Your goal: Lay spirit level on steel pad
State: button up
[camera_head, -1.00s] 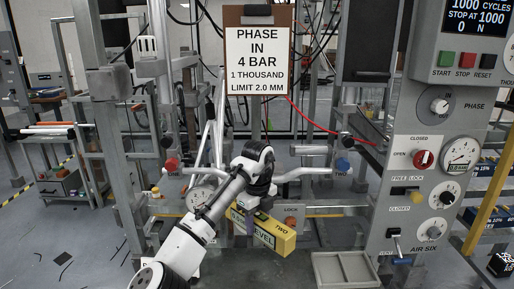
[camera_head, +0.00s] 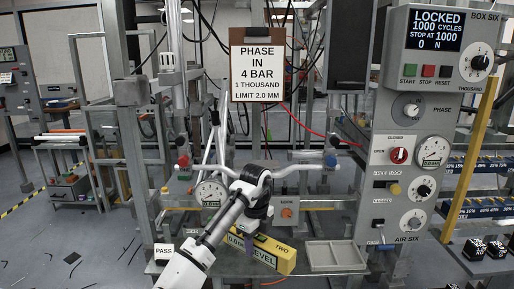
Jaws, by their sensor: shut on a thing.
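The yellow spirit level (camera_head: 272,255), marked "LEVEL" and "TWO", is in the head view, low in the middle, in front of the test rig. It slants down to the right in the picture. My gripper (camera_head: 249,243) reaches over its left part from above and is shut on it; my wrist hides some of the level. I cannot tell whether the level's underside touches anything. I cannot make out the steel pad for certain; the level and my arm cover part of the bench.
A shallow grey tray (camera_head: 337,254) lies just right of the level. The control panel (camera_head: 408,150) stands at the right. A white handlebar (camera_head: 304,167) and a round gauge (camera_head: 211,193) are behind my arm. A "PASS" card (camera_head: 164,251) is at the left.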

jog(key=s+a+f+n, duration=0.1)
jog(key=s+f+n, duration=0.1)
jog(key=f+n, duration=0.65)
jog(key=s+f+n, duration=0.2)
jog(key=f+n, duration=0.1)
jog(key=f, duration=1)
jog(key=s+d+f+n, duration=0.1)
jog(key=s+f+n, duration=1.1)
jog(key=f+n, duration=0.2)
notch_tip(320, 180, down, 3)
jog(key=shift+s+d+r, duration=0.15)
jog(key=shift+d, duration=0.05)
